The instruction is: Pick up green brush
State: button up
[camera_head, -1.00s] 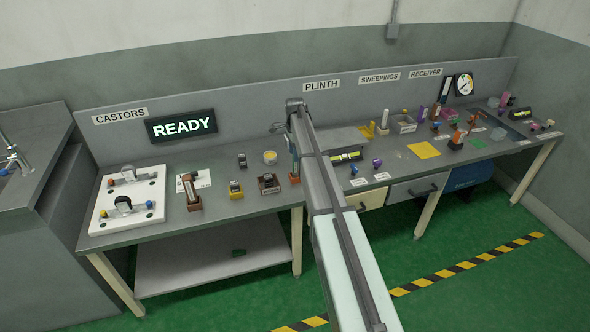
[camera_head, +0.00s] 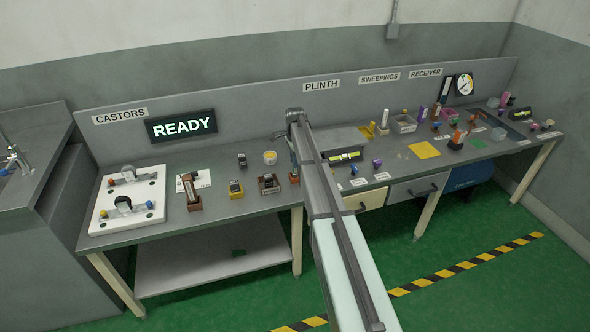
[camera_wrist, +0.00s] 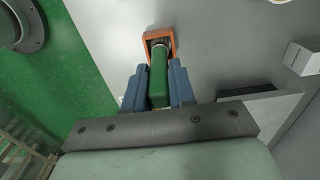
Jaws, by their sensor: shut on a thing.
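The green brush (camera_wrist: 158,75) is in the wrist view, its green handle between the two blue fingers of my gripper (camera_wrist: 158,88). My gripper is shut on the handle. The brush's dark bristle end reaches into a small orange holder (camera_wrist: 147,36), and I cannot tell whether it touches the holder's bottom. In the head view the orange holder (camera_head: 294,179) stands near the bench's front edge, and my arm hides most of the brush and fingers.
Small brown and yellow blocks, such as a yellow one (camera_head: 235,191), stand left of the holder. A white board (camera_head: 105,213) lies further left. A white block (camera_wrist: 301,58) shows right in the wrist view.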

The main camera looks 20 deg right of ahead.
grip_shut()
jog(key=shift+r, duration=0.15)
notch_tip(320, 180, up, 10)
jog(key=shift+f, duration=0.1)
dwell(1.8)
jog(key=w+a, duration=0.4)
jog(key=w, duration=0.4)
jog(key=w+a, duration=0.3)
jog(key=w, duration=0.5)
jog(key=shift+f, duration=2.85)
